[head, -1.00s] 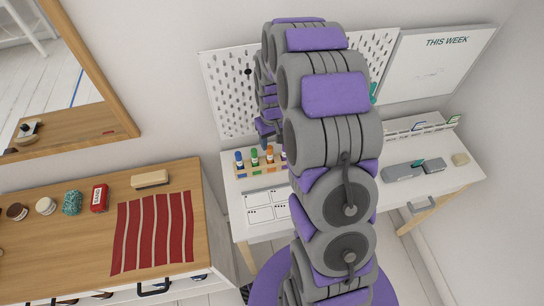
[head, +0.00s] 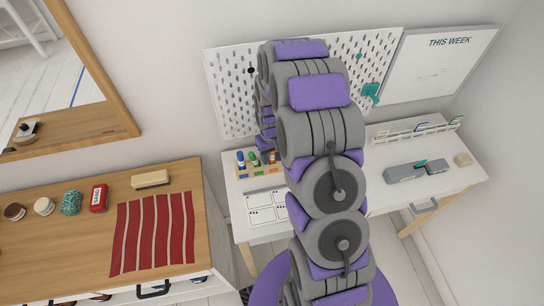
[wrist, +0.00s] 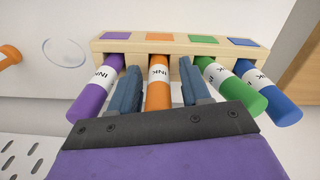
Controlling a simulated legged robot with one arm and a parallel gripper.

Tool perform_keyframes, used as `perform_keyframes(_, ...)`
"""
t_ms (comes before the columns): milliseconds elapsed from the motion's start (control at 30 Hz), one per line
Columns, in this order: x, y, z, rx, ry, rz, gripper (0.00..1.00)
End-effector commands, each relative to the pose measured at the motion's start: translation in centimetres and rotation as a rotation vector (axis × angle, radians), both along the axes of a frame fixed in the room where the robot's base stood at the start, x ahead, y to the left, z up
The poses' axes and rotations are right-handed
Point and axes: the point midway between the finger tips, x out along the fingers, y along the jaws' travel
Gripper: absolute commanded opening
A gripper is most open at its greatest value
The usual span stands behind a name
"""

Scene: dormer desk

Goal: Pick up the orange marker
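The orange marker (wrist: 158,95), with a white INK band, stands in the wooden marker rack (wrist: 195,47) between a purple marker (wrist: 97,88) and a green one (wrist: 228,88). A blue marker (wrist: 268,92) stands at the end. In the wrist view my gripper (wrist: 159,67) is open, with one finger on each side of the orange marker and gaps beside it. In the head view the orange marker (head: 272,157) shows partly beside my arm, with the rack (head: 243,169) on the white desk; the purple marker is hidden there.
A pegboard (head: 230,90) stands behind the white desk (head: 395,200). A grey case (head: 404,173) and a white rack (head: 410,133) are at the desk's right. A wooden dresser (head: 90,225) with a striped red cloth (head: 153,235) stands at the left.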

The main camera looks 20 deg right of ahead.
Motion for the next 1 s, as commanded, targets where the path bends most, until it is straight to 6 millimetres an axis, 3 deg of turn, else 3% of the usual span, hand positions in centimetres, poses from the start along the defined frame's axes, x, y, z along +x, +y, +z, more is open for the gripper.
perform_keyframes(67, 0.0, -0.1, 0.0, 0.001, 0.0, 0.0, 0.39)
perform_keyframes(467, 0.0, -0.2, 0.0, 0.002, -0.001, 0.0, 0.01)
perform_keyframes(833, 0.0, -0.2, 0.2, 0.002, -0.001, 0.0, 0.0)
perform_keyframes(1000, 0.1, -0.2, 1.6, 0.001, -0.005, 0.0, 0.0)
